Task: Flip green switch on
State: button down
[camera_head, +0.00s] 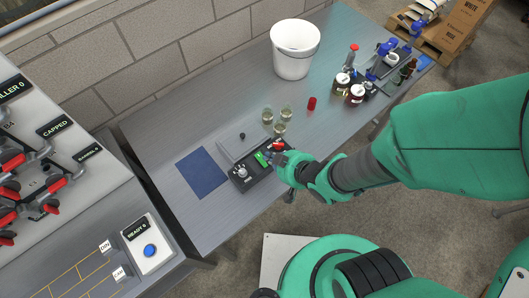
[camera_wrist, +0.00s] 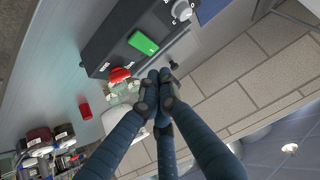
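The green switch (camera_head: 261,158) is a bright green rocker on a black control box (camera_head: 246,181) on the bench. It also shows in the wrist view (camera_wrist: 143,43), in full sight, with a small pale mark at one end. I cannot tell which way it is tipped. My gripper (camera_head: 285,162) is beside the red-button end of the box. In the wrist view its dark fingertips (camera_wrist: 162,78) are pressed together with nothing between them. They show just below the green switch and right of the red button, apart from the switch in the picture.
The box also carries a red button (camera_wrist: 120,74) and a grey knob (camera_wrist: 182,11). Several small glasses (camera_head: 281,127) and a red cap (camera_head: 311,103) stand close by. A white bucket (camera_head: 293,55) and dark jars (camera_head: 342,84) stand farther along. A blue mat (camera_head: 202,172) lies left.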

jog(key=v, duration=0.3)
jog(key=p+v, duration=0.1)
jog(key=v, duration=0.1)
jog(key=shift+s+d, duration=0.35)
jog(key=shift+w+a+t+y+b, duration=0.25)
jog(key=shift+t+y+b, duration=0.05)
jog(key=shift+b, duration=0.8)
jog(key=shift+a+r+b, duration=0.15)
jog(key=shift+r+b, duration=0.2)
jog(key=shift+b, duration=0.3)
jog(key=shift+w+f, duration=0.1)
jog(key=shift+w, duration=0.05)
jog(key=b, duration=0.4)
send_over(261, 160)
notch_tip(261, 160, down, 6)
jog(key=shift+f, duration=0.1)
notch_tip(261, 160, down, 2)
jog(key=shift+f+b, duration=0.1)
jog(key=shift+b, duration=0.3)
jog(key=shift+f, duration=0.65)
